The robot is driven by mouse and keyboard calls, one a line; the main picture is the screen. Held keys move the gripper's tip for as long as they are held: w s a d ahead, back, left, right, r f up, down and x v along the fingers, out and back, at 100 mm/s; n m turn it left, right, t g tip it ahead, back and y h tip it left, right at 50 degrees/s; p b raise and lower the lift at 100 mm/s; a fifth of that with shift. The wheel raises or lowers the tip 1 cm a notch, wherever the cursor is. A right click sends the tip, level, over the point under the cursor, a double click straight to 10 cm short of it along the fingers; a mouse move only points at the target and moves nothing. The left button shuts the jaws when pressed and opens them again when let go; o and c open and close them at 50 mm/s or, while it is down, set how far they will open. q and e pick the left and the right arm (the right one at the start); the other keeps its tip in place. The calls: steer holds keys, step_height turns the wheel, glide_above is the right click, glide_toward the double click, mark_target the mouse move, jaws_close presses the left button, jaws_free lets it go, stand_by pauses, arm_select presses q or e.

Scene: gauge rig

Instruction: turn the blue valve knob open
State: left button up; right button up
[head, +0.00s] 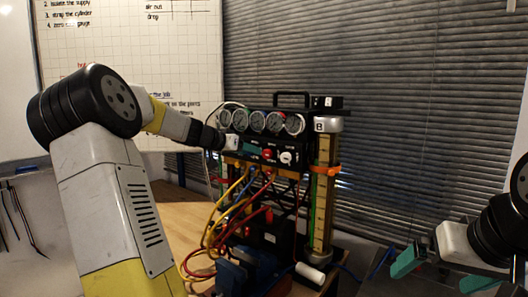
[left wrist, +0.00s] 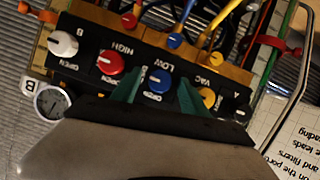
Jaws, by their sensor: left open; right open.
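In the left wrist view the blue valve knob (left wrist: 158,80) sits on the black sloped panel (left wrist: 84,64), between a red knob (left wrist: 110,62) and a yellow knob (left wrist: 209,97). The green fingers of my left gripper (left wrist: 159,95) are open, one on each side of the blue knob; I cannot tell whether they touch it. In the head view my left gripper (head: 240,145) reaches the panel from the left and hides the blue knob. My right gripper (head: 442,273) is open and empty at the lower right, away from the rig.
A white knob (left wrist: 63,43) and a black knob (left wrist: 241,113) are at the panel's ends. Several gauges (head: 257,120) stand above the panel. Coloured hoses (head: 240,205) hang below it. A yellow column (head: 322,205) stands at the rig's right side.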

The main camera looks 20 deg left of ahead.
arm_select(q)
steer(key=shift+c, duration=0.2)
jaws_close()
steer(key=n+h, duration=0.2)
steer(key=n, duration=0.2)
steer(key=n+h, duration=0.2)
steer(key=n, duration=0.3)
steer(key=n+t+h, duration=0.1)
steer(key=n+h, duration=0.2)
steer(key=n, duration=0.1)
steer(key=shift+w+a+f+n, duration=0.1)
steer(key=shift+a+f+n, duration=0.2)
steer(key=shift+f, duration=0.1)
stand_by(0.4)
steer(key=shift+n+t, duration=0.3)
